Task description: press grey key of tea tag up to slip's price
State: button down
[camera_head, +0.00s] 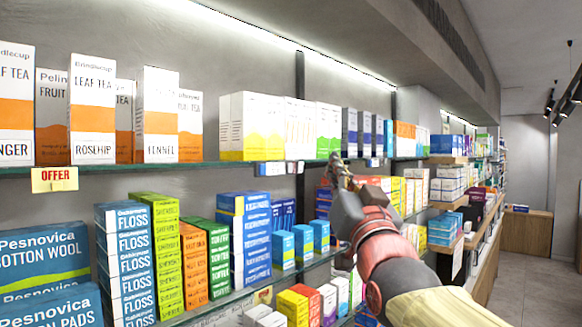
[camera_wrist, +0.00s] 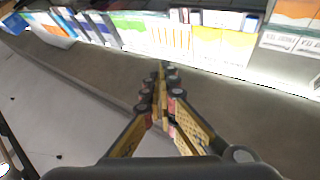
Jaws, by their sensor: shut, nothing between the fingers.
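Leaf tea boxes (camera_head: 92,113), white and orange, stand on the upper glass shelf at the left in the head view. A small blue and white tag (camera_head: 271,168) sits on that shelf's edge right of the tea. Another small tag (camera_head: 374,162) is farther along, just past my gripper. I cannot tell which is the tea tag, and no grey key or price is readable. My gripper (camera_head: 338,165) is shut and empty, at about shelf-edge height. In the wrist view, my gripper (camera_wrist: 160,72) has its fingertips together, with small tags (camera_wrist: 186,16) beyond. I cannot tell whether it touches anything.
A yellow OFFER card (camera_head: 55,179) hangs from the upper shelf edge. The lower shelf holds floss boxes (camera_head: 124,262) and other cartons, close below my arm. More cartons (camera_head: 250,125) line the upper shelf. The aisle floor (camera_head: 525,270) at the right is clear.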

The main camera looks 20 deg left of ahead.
aim_at(289, 168)
jog(key=w+a+p, duration=0.3)
jog(key=a+p, duration=0.1)
jog(key=a, duration=0.3)
jog(key=shift+a, duration=0.25)
jog(key=shift+w+a, duration=0.1)
jog(key=shift+a, duration=0.05)
dwell(1.2)
jog(key=shift+w+a, duration=0.15)
jog(key=shift+a, duration=0.1)
jog(key=shift+w+a+b, duration=0.1)
jog(key=shift+a+b, duration=0.2)
jog(key=shift+a, duration=0.15)
dwell(0.8)
dwell(0.4)
jog(key=shift+s+d+b, duration=0.3)
jog(key=shift+d+b, duration=0.55)
jog(key=shift+b, duration=0.1)
